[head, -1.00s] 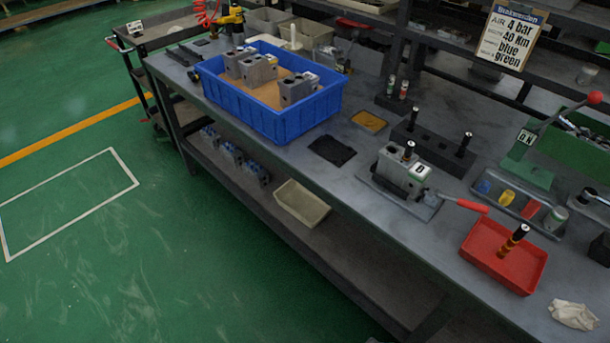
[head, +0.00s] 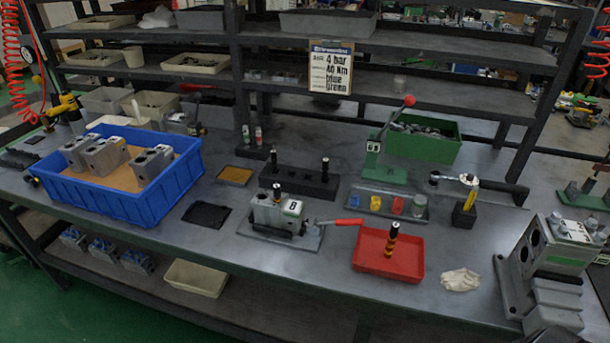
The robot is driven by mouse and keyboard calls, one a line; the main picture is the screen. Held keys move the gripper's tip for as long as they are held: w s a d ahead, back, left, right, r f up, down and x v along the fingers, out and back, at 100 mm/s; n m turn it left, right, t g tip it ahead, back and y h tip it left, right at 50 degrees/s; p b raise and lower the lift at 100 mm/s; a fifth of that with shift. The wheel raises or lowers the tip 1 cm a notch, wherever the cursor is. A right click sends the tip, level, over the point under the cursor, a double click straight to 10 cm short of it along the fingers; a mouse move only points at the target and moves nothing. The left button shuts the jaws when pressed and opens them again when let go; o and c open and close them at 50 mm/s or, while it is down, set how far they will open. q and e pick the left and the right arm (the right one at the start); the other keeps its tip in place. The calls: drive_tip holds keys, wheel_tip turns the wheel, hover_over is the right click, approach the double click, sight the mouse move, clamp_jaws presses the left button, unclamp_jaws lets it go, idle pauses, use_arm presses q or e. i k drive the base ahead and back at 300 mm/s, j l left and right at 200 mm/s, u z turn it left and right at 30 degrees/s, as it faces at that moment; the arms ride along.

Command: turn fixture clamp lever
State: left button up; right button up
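The fixture (head: 309,240) is a flat grey plate on the workbench, near the middle of the head view. A grey valve block (head: 267,213) with a white label sits in it, with a black-topped pin standing at its top. The clamp lever (head: 346,222) has a red handle and sticks out to the right from the fixture, close to the red tray. Neither of my grippers shows in the head view.
A blue crate (head: 173,195) with several grey blocks stands at the left. A red tray (head: 375,268) holding a dark, orange-banded pin lies right of the fixture. A black pin rack (head: 300,183) and a green lever press (head: 378,172) stand behind. A crumpled cloth (head: 461,280) lies front right.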

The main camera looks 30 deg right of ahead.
sight(356, 222)
drive_tip(key=z, duration=1.15)
